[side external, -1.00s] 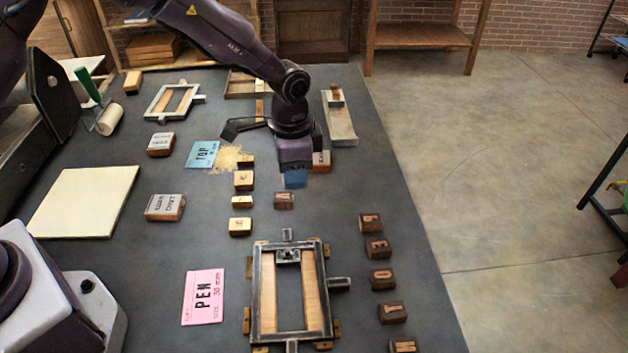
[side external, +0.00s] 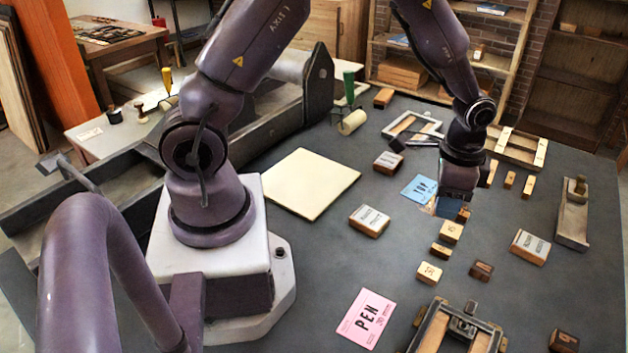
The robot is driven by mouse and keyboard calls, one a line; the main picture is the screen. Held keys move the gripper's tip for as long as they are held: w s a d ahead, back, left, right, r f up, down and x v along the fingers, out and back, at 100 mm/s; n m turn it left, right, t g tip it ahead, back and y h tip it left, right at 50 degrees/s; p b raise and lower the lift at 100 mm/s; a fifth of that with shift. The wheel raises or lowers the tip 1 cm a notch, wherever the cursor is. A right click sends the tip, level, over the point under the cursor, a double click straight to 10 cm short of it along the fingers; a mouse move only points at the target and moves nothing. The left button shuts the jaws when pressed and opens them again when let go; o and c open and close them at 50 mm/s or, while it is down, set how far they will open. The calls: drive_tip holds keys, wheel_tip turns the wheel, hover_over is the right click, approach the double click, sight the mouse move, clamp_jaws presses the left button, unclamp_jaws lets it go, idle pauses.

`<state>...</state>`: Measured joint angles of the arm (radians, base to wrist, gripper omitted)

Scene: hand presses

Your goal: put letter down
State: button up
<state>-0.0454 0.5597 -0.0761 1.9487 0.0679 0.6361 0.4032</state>
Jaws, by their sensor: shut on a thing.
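My gripper (side external: 450,206) hangs over the bench beside the right edge of the blue TOP card (side external: 420,189). Its bluish fingers are shut on a letter, but they largely hide it. I cannot tell whether the held letter touches the bench.
A metal frame (side external: 490,328) stands at the front, with a pink PEN card (side external: 366,319) to its left. Labelled blocks (side external: 369,220) and (side external: 530,247) lie on either side. A pale board (side external: 312,182) lies left.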

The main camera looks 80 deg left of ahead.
drive_tip(key=s+a+n, duration=0.3)
drive_tip(key=a, duration=0.7)
drive_tip(key=n, duration=1.2)
hover_over(292, 179)
wheel_tip(292, 179, down, 4)
drive_tip(key=shift+m, duration=0.3)
drive_tip(key=shift+f, duration=3.75)
drive_tip(key=shift+f, duration=0.15)
drive_tip(key=o, duration=0.9)
